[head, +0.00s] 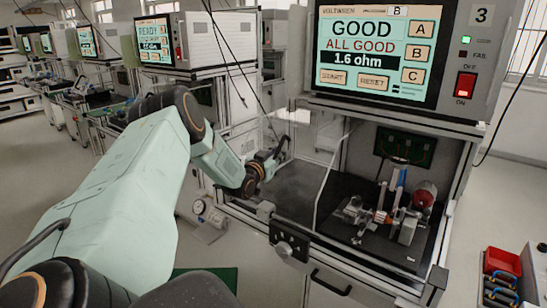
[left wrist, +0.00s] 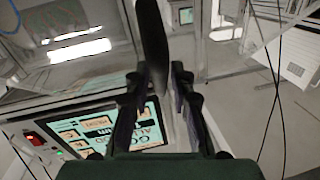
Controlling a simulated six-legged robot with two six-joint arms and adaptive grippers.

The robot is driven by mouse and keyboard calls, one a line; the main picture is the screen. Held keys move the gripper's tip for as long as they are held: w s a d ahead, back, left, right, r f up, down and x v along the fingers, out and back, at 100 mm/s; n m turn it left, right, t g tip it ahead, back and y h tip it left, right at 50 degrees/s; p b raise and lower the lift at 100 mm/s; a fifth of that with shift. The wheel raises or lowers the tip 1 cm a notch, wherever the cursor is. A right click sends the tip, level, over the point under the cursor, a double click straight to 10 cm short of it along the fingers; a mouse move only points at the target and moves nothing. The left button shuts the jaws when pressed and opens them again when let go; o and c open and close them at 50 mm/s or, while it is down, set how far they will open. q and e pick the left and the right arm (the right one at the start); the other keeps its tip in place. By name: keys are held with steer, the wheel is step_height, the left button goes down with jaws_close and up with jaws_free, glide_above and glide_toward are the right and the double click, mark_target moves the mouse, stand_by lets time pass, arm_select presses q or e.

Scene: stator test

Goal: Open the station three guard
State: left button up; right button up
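Station three (head: 482,15) stands at the right in the head view, its screen (head: 370,50) reading GOOD, ALL GOOD, 1.6 ohm. Below the screen is a bay with clear panels. A thin pale edge (head: 322,195) slants down across the bay; I cannot tell how far the guard stands open. My left gripper (head: 277,152) is at the bay's left side. In the left wrist view a long black bar (left wrist: 153,40) lies between its two fingers. The fingers are apart; whether they press on the bar is unclear. My right gripper is not in view.
A fixture with a stator and coloured parts (head: 385,212) sits on a dark plate in the bay. A black latch block (head: 290,244) and a drawer handle (head: 330,283) are on the front. A red crate (head: 501,262) stands at the lower right. Cables hang behind the gripper.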

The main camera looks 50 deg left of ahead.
arm_select(q)
steer(key=v, duration=0.5)
steer(key=shift+s+a+r, duration=0.1)
steer(key=shift+s, duration=0.05)
steer(key=shift+v, duration=1.25)
